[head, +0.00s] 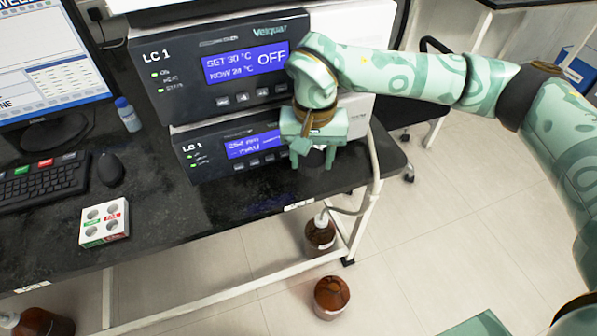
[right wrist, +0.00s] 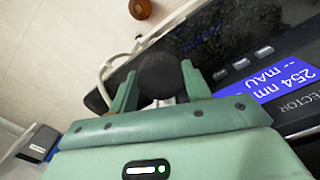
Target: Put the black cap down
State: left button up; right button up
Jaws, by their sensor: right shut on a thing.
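My right gripper (head: 314,160) is shut on the black cap (right wrist: 160,75), a round, dark, ridged piece between its two fingers. In the head view the cap (head: 315,158) is small and partly hidden by the fingers. The gripper (right wrist: 157,88) is in front of the lower LC 1 unit, over the right end of the black bench (head: 230,205). I cannot tell whether the cap touches the bench top. My left gripper is not in view.
Stacked LC 1 units (head: 185,85) stand close behind the gripper. Left are a vial box (head: 104,222), a mouse (head: 110,168), a keyboard (head: 45,183) and a small bottle (head: 128,115). Brown bottles (head: 331,297) are below the bench. The bench middle is clear.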

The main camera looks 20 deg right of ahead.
jog(key=shift+w+a+f+b, duration=0.25)
jog(key=shift+w+f, duration=0.25)
jog(key=shift+f, duration=0.15)
jog(key=shift+w+a+f+b, duration=0.15)
jog(key=shift+w+a+f, duration=0.1)
jog(key=shift+w+f, duration=0.3)
jog(key=f+b, duration=0.1)
jog(key=f, duration=0.1)
jog(key=f+b, duration=0.1)
jog(key=f, duration=0.1)
jog(key=shift+w+a, duration=0.1)
jog(key=shift+w, duration=0.1)
jog(key=shift+f, duration=0.1)
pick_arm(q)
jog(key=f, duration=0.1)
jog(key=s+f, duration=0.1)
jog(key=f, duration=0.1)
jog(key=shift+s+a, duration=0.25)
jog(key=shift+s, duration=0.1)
pick_arm(e)
jog(key=shift+r, duration=0.2)
jog(key=shift+f, duration=0.6)
jog(key=o, duration=0.9)
jog(key=shift+o, duration=0.2)
